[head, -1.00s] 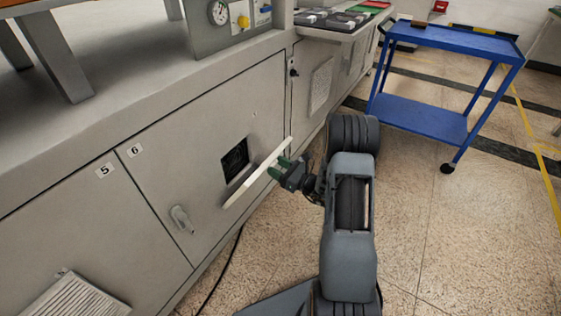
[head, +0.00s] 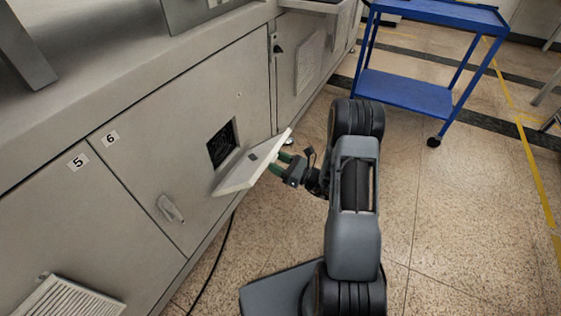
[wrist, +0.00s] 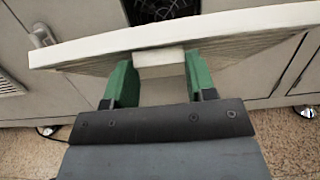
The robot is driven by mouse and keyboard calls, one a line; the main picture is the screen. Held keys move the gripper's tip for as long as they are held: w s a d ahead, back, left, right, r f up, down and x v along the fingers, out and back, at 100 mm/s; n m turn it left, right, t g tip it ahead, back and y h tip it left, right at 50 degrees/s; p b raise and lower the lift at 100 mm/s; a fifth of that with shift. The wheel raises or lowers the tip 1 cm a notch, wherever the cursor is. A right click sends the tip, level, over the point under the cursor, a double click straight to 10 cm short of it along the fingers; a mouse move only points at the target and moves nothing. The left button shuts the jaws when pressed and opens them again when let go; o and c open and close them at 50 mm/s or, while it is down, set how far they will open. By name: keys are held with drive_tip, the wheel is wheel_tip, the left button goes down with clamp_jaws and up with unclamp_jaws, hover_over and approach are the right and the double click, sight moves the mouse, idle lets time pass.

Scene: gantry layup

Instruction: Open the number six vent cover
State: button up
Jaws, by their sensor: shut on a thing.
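The number six panel (head: 180,110) is a grey cabinet door marked with a "6" label (head: 111,138). Its white vent cover (head: 246,173) is swung out from the panel, tilted, beside a dark square opening (head: 222,143). My gripper (head: 285,163) is shut on a tab of the cover, from the right side. In the wrist view, the green fingers of my gripper (wrist: 160,85) close on either side of the pale tab (wrist: 159,62), and the cover (wrist: 230,30) spans the picture. The cover's lower edge appears near the panel; its hinge is not clearly visible.
A door handle (head: 170,209) sits on the six panel, lower left of the opening. Another slatted vent (head: 68,300) is on the five panel. A black cable (head: 218,258) lies on the floor. A blue cart (head: 405,92) stands at the back right. Floor right of my arm is clear.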

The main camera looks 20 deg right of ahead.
drive_tip(key=shift+s+a+f, duration=0.1)
drive_tip(key=shift+a+f, duration=0.1)
drive_tip(key=shift+f, duration=0.05)
drive_tip(key=o, duration=1)
drive_tip(key=shift+a, duration=0.1)
drive_tip(key=shift+o, duration=1.4)
drive_tip(key=shift+d+r, duration=0.1)
drive_tip(key=shift+d, duration=0.15)
drive_tip(key=shift+d, duration=0.1)
drive_tip(key=p+v, duration=0.2)
drive_tip(key=v, duration=1.1)
drive_tip(key=shift+s+d+p, duration=0.15)
drive_tip(key=shift+s+p, duration=0.05)
drive_tip(key=shift+p, duration=0.15)
